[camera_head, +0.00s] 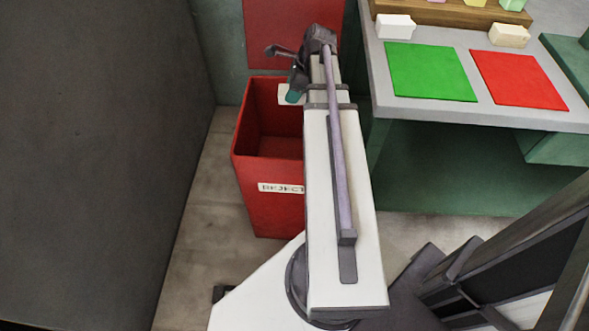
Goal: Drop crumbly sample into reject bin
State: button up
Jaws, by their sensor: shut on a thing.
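The red reject bin (262,213) stands on the floor left of the bench, with its top open and a white label on its front. My gripper (292,95) is above the bin's opening, towards its back, partly hidden by my arm. Its teal finger shows against a pale block (284,93), and the gripper is shut on this block, which I take to be the sample. Its crumbly texture is too small to make out. My arm covers the right part of the bin, and the bin's floor is not clearly visible.
The bench (385,75) at right bears a green mat (430,71), a red mat (518,79), a white block (396,26), a cream block (509,35) and a wooden rack (430,12) with coloured blocks. A dark wall (90,150) stands at left.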

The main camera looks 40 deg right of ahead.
notch_tip(320, 180, down, 6)
jog(key=b, duration=0.5)
jog(key=shift+r, duration=0.1)
jog(key=o, duration=1)
jog(key=p+v, duration=1)
jog(key=v, duration=0.1)
jog(key=shift+w+a+r, duration=0.1)
